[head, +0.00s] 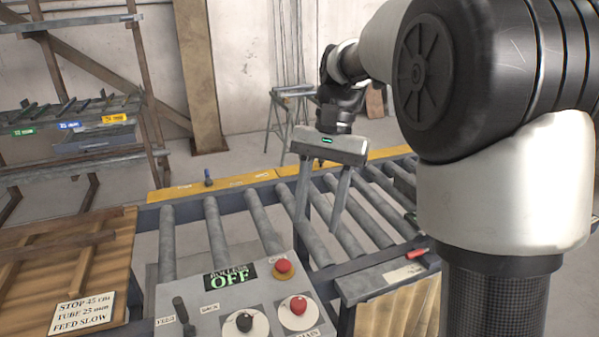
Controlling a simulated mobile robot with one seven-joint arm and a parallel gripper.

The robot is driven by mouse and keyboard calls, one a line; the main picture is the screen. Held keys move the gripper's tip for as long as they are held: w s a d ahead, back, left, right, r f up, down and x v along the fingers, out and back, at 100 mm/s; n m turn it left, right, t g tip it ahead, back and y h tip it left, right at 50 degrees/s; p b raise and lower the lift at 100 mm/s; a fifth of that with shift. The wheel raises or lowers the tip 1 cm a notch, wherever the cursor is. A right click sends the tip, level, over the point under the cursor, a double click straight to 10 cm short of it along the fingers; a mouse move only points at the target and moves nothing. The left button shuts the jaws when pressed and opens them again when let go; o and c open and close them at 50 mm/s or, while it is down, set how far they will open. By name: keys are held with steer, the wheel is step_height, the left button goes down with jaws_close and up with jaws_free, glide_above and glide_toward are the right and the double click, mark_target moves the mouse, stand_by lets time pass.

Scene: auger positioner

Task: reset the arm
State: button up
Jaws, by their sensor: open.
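My gripper (322,208) hangs from my arm above the roller conveyor (215,232), near the middle of the head view. It has a grey crossbar body and two long flat fingers pointing down. The fingers stand apart with nothing between them, so it is open and empty. My arm fills the right side of the view and hides what lies behind it.
In front stands a grey control panel (240,300) with a red button (298,305), a black knob (244,322) and an "OFF" display (230,280). A wooden crate (65,260) with a sign (82,312) is at left. A rack (70,118) stands behind.

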steer(key=s+d+n+t+h, duration=0.1)
steer(key=s+d+n+t, duration=0.1)
steer(key=s, duration=0.5)
steer(key=s+d+n+t+h, duration=0.1)
steer(key=s+d+n+t, duration=0.2)
steer(key=s+t, duration=0.4)
steer(key=shift+s+d+r+n, duration=0.15)
steer(key=shift+s+d+n, duration=0.15)
steer(key=shift+s+d, duration=0.4)
steer(key=shift+a, duration=0.1)
